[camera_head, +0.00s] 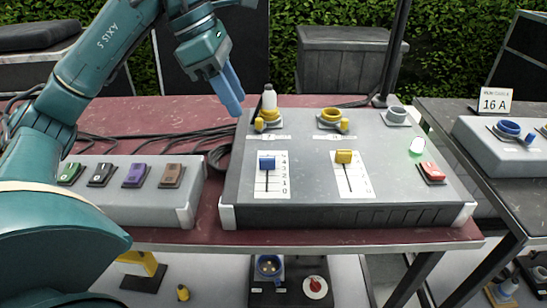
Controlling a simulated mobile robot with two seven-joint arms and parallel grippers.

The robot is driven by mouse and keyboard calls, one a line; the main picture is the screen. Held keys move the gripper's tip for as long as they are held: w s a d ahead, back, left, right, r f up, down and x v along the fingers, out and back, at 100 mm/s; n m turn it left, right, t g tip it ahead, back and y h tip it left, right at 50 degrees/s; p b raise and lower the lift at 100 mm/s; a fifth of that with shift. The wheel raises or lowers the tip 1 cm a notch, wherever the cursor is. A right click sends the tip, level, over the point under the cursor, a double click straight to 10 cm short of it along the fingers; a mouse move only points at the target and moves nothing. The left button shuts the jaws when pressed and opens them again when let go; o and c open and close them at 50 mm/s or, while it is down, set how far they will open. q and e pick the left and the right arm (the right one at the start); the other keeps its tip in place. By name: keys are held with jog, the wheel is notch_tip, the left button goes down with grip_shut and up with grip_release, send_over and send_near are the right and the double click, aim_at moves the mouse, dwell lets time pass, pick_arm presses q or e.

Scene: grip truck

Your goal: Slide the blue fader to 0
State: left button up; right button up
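The blue fader (267,162) is a small blue cap on the left white scale (272,185) of the grey console. It sits near the top of its slot, by the high numbers; 0 is at the bottom, nearest me. My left gripper (236,105) is above the console's back left corner, behind and left of the blue fader and clear of it. Its two blue fingers point down, lie close side by side and look shut, with nothing visible between them. My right gripper is not in view.
A yellow fader (343,156) is on the scale to the right. A yellow connector with a pale top (269,100) stands close to my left gripper. A yellow socket (331,117), red switch (431,172) and black pole (396,50) are further right. A switch box (140,205) is left.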

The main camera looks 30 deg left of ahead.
aim_at(266, 158)
pick_arm(q)
jog(key=b+x, duration=0.1)
jog(key=x, duration=1.2)
jog(key=shift+s+d, duration=0.1)
jog(key=shift+s, duration=0.1)
jog(key=shift+c, duration=0.2)
jog(key=shift+r, duration=0.1)
grip_shut()
